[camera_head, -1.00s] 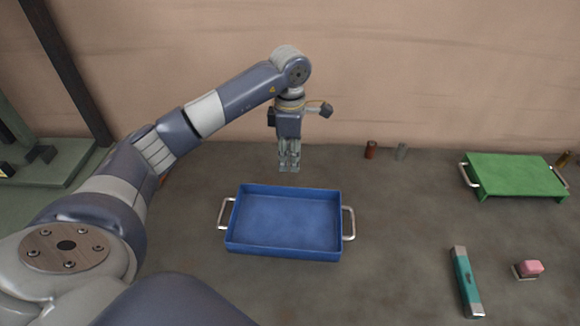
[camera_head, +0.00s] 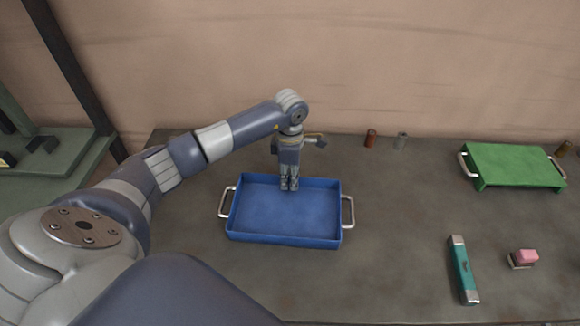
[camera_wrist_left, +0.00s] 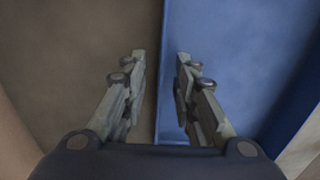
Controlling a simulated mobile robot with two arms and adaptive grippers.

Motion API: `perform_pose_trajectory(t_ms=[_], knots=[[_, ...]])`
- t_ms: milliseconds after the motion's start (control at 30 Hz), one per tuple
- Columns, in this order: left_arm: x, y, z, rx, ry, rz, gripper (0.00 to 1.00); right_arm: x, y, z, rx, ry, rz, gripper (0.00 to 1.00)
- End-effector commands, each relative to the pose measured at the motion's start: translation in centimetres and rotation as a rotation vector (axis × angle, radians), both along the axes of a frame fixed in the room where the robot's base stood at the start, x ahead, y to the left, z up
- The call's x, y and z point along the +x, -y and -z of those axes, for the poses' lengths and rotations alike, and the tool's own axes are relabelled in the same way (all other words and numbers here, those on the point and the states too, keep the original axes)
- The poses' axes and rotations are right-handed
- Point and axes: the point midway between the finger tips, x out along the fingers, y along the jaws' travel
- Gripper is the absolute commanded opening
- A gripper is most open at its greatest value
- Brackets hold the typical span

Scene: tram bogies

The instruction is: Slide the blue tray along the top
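The blue tray (camera_head: 285,213), a shallow rectangular box with a silver handle at each short end, lies flat on the grey top (camera_head: 390,270). My left gripper (camera_head: 289,187) points down at the middle of the tray's far wall. In the left wrist view its fingers (camera_wrist_left: 161,88) are apart, one on each side of the tray's wall (camera_wrist_left: 160,60). A gap shows between the fingers and the wall, so it does not grip. How deep the fingertips reach is unclear. My right gripper is out of view.
A green tray (camera_head: 512,165) with handles stands at the right. A teal bar tool (camera_head: 463,270) and a pink-topped block (camera_head: 523,258) lie at front right. Space between the trays is clear.

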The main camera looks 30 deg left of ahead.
Motion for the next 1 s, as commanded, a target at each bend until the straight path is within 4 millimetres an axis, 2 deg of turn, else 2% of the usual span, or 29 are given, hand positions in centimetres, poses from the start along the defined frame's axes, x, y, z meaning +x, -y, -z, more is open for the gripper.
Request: perform_pose_trajectory(t_ms=[267, 400, 767, 1000], knots=[[0.02, 0.01, 0.20, 0.000, 0.001, 0.000, 0.27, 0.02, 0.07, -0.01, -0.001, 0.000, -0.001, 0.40], [0.01, 0.00, 0.18, 0.000, 0.001, 0.000, 0.00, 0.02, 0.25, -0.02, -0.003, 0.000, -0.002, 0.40], [-0.02, 0.01, 0.13, 0.000, 0.001, 0.000, 0.00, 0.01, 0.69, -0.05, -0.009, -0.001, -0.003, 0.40], [-0.90, 0.50, 0.06, 0.001, 0.000, 0.002, 0.00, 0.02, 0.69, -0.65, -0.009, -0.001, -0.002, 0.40]])
